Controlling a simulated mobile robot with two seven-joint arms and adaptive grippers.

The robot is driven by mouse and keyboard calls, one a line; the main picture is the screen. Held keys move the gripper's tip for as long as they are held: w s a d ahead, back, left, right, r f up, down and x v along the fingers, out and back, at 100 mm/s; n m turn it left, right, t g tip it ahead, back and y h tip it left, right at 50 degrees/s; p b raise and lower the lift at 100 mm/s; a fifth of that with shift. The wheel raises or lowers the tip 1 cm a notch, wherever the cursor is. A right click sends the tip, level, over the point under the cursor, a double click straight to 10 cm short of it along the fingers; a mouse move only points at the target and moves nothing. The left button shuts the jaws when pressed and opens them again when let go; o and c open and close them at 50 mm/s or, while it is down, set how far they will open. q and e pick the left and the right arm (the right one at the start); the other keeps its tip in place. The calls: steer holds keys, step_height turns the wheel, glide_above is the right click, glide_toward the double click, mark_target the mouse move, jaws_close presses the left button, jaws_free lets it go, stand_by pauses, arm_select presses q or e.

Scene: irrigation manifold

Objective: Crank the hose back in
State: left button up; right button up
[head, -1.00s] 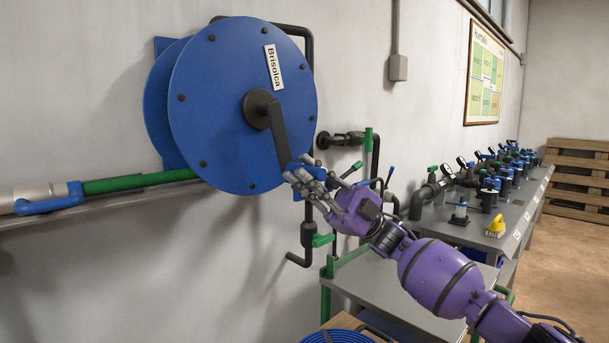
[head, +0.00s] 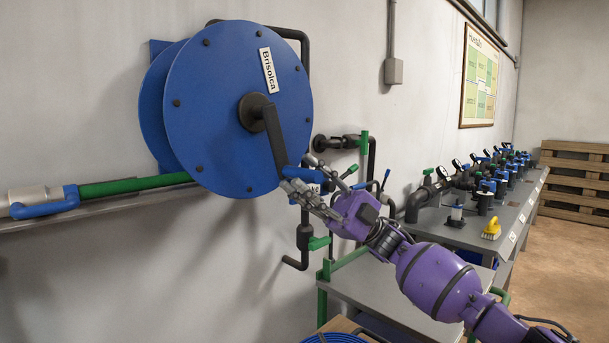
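A large blue hose reel (head: 215,130) labelled "Brisolca" hangs on the wall. Its dark crank arm (head: 275,138) runs from the hub down and right to a blue handle (head: 297,173). A green hose-like length (head: 130,186) emerges at the reel's left and runs to a pale fitting with a blue lever (head: 45,203). My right gripper (head: 302,176) is at the handle, its fingers spread on both sides of it; they do not look closed on it. Contact is unclear. The hose wound inside the reel is hidden by the disc. My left gripper is out of view.
Dark pipes with green-handled valves (head: 365,143) stand close to the reel's right. A grey table (head: 400,300) lies below my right arm. A bench (head: 470,232) with valves and a yellow brush (head: 491,229) runs along the wall. A blue coil (head: 335,339) shows at the bottom edge.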

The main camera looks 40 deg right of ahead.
steer(key=v, duration=1.1)
